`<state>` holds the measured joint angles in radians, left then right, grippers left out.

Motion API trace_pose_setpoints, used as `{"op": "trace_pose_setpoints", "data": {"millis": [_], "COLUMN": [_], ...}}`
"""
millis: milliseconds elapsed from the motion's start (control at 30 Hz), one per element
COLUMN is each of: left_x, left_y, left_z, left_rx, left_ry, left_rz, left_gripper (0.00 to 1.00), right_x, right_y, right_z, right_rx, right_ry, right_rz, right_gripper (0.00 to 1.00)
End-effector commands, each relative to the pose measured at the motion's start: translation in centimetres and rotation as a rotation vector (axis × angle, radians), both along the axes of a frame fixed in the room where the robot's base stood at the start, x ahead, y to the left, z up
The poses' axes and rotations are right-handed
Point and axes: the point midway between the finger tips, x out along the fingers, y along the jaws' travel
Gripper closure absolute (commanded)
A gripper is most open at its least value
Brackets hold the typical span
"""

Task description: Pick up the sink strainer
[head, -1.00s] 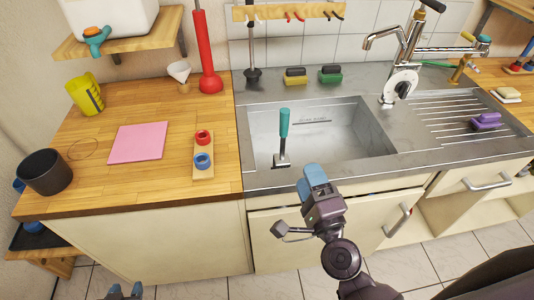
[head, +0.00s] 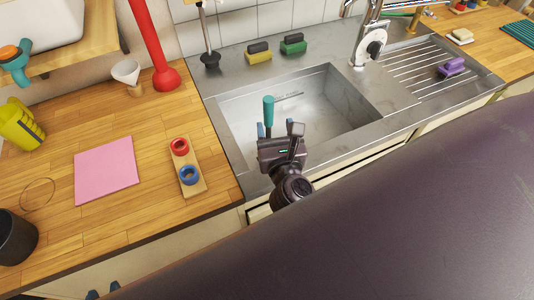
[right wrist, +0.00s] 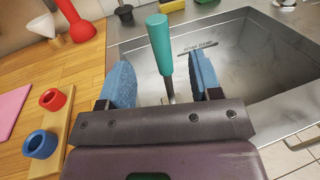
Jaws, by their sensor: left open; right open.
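The sink strainer (head: 268,112), which I take to be the upright tool with a teal handle, stands in the steel sink basin. Its metal lower part is mostly hidden behind my right gripper (head: 279,130) in the head view. The right gripper is open over the basin's near left part. In the right wrist view, the strainer's teal handle (right wrist: 160,45) shows between the two blue fingers, touching neither as far as I can see. I cannot tell whether it is fully between the tips or just beyond them. My left gripper (head: 103,291) is open and empty at the bottom left edge.
The steel sink (head: 335,115) has a rim around the tool. A wooden board with red and blue rings (head: 187,168) lies left of the sink, beside a pink sheet (head: 106,170).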

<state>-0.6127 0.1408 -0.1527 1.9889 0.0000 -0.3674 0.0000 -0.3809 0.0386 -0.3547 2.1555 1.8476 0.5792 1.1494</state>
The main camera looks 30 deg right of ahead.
Motion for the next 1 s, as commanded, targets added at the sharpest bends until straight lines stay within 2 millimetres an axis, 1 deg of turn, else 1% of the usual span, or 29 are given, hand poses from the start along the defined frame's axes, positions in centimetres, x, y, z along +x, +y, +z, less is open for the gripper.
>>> {"op": "trace_pose_setpoints", "data": {"millis": [33, 67, 200, 300, 467, 567, 800, 900, 1000], "left_x": [-0.3, -0.3, 0.3, 0.6, 0.8, 0.9, 1.0, 1.0, 0.9], "left_y": [0.0, 0.1, 0.1, 0.0, 0.0, 0.0, 0.0, 0.0, 0.1], "left_z": [0.1, 0.2, 0.8, 1.2, 1.4, 1.7, 2.1, 2.1, 2.1], "left_rx": [0.000, 0.000, 0.002, 0.002, 0.002, 0.002, 0.003, 0.003, 0.003], "left_ry": [0.005, 0.006, -0.006, -0.013, -0.018, -0.020, -0.021, -0.021, -0.021], "left_rz": [0.002, 0.003, 0.001, -0.001, -0.002, -0.003, -0.004, -0.003, -0.003], "left_gripper": [0.57, 0.57, 0.57, 0.57, 0.57, 0.57, 0.57, 0.57, 0.57], "right_x": [0.8, 1.2, 3.0, 3.9, 4.5, 5.5, 8.4, 9.0, 9.2], "right_y": [-0.2, -0.3, -0.9, -1.2, -1.5, -1.8, -2.9, -3.1, -3.2], "right_z": [0.3, 0.3, 0.2, 0.2, 0.1, 0.0, -0.2, -0.2, -0.3], "right_rx": [-0.003, -0.002, -0.004, -0.005, -0.006, -0.006, -0.006, -0.005, -0.004], "right_ry": [-0.004, -0.003, -0.004, -0.003, -0.001, -0.002, -0.002, -0.002, -0.001], "right_rz": [0.001, 0.001, 0.002, 0.002, 0.001, 0.002, 0.002, 0.002, 0.002], "right_gripper": [0.42, 0.42, 0.42, 0.42, 0.42, 0.42, 0.42, 0.42, 0.42]}}
